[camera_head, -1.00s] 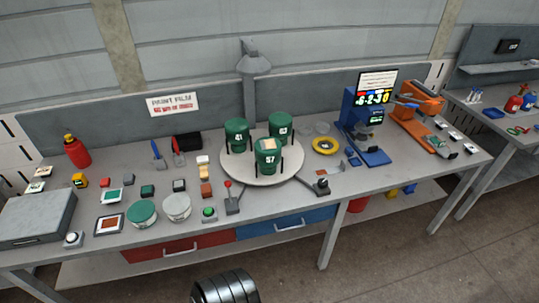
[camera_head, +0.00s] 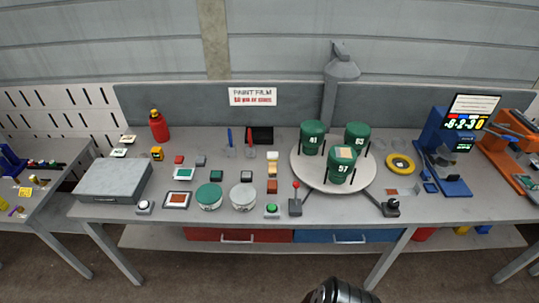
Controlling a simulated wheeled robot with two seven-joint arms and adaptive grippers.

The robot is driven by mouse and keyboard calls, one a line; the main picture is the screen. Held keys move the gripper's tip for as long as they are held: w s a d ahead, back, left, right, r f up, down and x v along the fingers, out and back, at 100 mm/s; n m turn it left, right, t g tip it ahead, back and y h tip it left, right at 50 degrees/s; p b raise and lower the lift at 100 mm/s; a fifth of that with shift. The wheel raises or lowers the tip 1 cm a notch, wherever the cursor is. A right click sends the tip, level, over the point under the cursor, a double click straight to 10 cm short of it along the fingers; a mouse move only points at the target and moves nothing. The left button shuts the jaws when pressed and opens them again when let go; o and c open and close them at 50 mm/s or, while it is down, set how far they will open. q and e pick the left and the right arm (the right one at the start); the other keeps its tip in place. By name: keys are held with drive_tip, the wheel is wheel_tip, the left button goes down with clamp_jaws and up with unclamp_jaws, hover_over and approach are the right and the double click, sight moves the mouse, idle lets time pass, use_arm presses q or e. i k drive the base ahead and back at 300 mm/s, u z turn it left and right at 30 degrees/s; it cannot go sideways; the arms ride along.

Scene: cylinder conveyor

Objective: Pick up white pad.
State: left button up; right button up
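A round white pad (camera_head: 242,197) lies flat on the grey workbench, left of the middle. A similar round green pad (camera_head: 208,197) lies close on its left. Nothing covers the white pad. A small white block (camera_head: 272,156) lies behind it to the right.
A green-button box (camera_head: 272,211) and a joystick (camera_head: 295,204) stand right of the pad. A round turntable (camera_head: 300,171) carries three green drums. A framed brown swatch (camera_head: 177,200) and a grey case (camera_head: 112,181) lie to the left.

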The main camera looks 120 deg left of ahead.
sight(271, 156)
drive_tip(key=k, duration=2.45)
drive_tip(key=u, duration=0.55)
